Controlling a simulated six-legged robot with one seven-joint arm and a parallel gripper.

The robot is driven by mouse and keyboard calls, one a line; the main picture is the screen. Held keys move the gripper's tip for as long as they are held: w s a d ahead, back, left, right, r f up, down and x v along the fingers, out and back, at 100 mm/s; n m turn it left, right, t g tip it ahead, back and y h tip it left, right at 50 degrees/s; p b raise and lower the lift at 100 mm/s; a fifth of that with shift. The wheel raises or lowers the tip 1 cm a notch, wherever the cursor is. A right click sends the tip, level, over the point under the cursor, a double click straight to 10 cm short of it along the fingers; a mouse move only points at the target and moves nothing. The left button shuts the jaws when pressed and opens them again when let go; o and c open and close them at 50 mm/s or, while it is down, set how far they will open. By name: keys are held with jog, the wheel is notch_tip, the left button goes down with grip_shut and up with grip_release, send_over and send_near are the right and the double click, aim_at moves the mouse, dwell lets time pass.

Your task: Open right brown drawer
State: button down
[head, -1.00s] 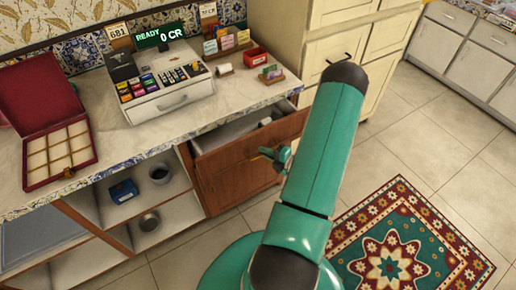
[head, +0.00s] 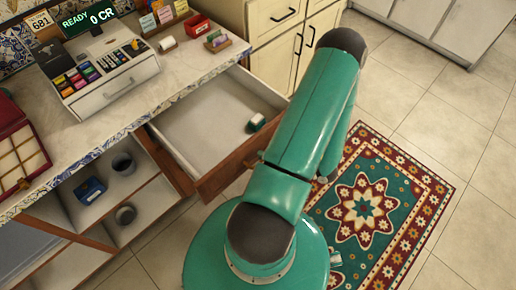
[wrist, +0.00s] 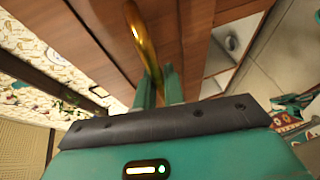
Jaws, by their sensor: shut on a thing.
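The brown drawer (head: 228,172) under the counter's right end is pulled well out, and its pale inside shows. My gripper (wrist: 160,76) is shut on the lower end of this handle. In the head view, my arm hides the gripper and most of the handle.
The counter (head: 180,75) holds a cash register (head: 100,80) and a red box (head: 18,150). Open shelves (head: 135,195) stand left of the drawer. Cream cabinets (head: 285,40) stand behind it. A patterned rug (head: 385,205) lies on the otherwise clear floor at right.

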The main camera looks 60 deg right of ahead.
jog(key=shift+s, duration=0.3)
jog(key=c, duration=1.5)
grip_release()
jog(key=shift+s, duration=0.1)
jog(key=v, duration=1.3)
jog(key=shift+s, duration=0.35)
